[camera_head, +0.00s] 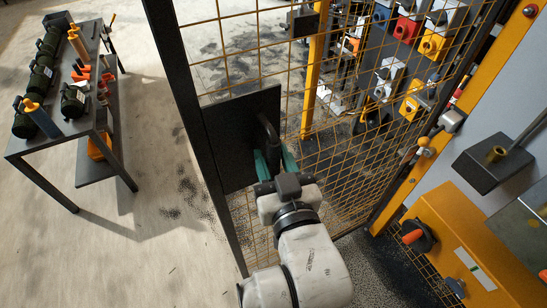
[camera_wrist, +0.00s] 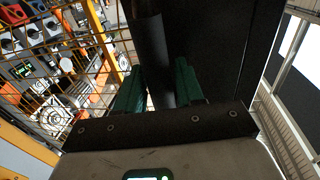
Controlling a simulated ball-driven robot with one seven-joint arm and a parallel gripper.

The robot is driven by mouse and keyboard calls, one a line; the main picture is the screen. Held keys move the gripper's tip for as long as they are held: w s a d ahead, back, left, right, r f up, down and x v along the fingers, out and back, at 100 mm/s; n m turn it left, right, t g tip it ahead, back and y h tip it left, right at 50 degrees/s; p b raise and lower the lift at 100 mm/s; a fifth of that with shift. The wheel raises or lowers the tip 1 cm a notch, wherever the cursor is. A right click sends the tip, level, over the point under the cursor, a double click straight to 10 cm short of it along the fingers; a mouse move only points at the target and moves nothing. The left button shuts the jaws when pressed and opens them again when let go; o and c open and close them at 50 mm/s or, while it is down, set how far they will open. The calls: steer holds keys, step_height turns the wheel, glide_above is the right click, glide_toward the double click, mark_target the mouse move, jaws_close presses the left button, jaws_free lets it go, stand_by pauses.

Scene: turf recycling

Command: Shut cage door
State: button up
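The cage door (camera_head: 340,110) is a yellow wire mesh panel in a dark frame. It stands swung out, its dark free edge (camera_head: 195,110) at the left, apart from the yellow cage posts. A black plate (camera_head: 238,135) near that edge bears a dark upright handle (camera_head: 268,130). My gripper (camera_head: 276,162) is at the handle, its two green fingers on either side of it. In the wrist view the handle bar (camera_wrist: 154,55) runs between the fingers of my gripper (camera_wrist: 160,85). The fingers are spread, with a small gap showing beside the bar.
A dark metal table (camera_head: 75,125) with green cylinders and tools stands at the left. Behind the mesh is a panel of red, yellow and white boxes (camera_head: 408,30). A yellow box (camera_head: 455,240) with a knob is at the lower right.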

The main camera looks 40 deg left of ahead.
jaws_close()
stand_by(0.3)
